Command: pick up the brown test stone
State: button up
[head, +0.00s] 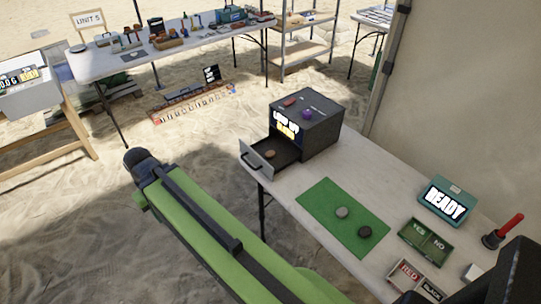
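A small brown stone (270,153) lies in the open drawer (262,161) of a dark box (306,125), which stands on the far left end of the near table. I take it to be the brown test stone. The drawer is pulled out toward the left front. My green arm reaches across the lower middle of the head view, left of the table. No gripper fingers show, so I cannot see what the gripper holds.
A green mat (322,200) bears a grey stone (342,212) and a dark stone (365,231). A red and a purple object lie on the box. A READY display (446,202), YES/NO tray (427,240) and RED/BLACK tray (416,277) stand right. A cluttered table (88,65) stands behind.

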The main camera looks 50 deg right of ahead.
aim_at(269, 154)
jog(key=k, duration=1.65)
jog(key=u, duration=0.45)
jog(key=i, duration=1.55)
jog(key=u, duration=0.35)
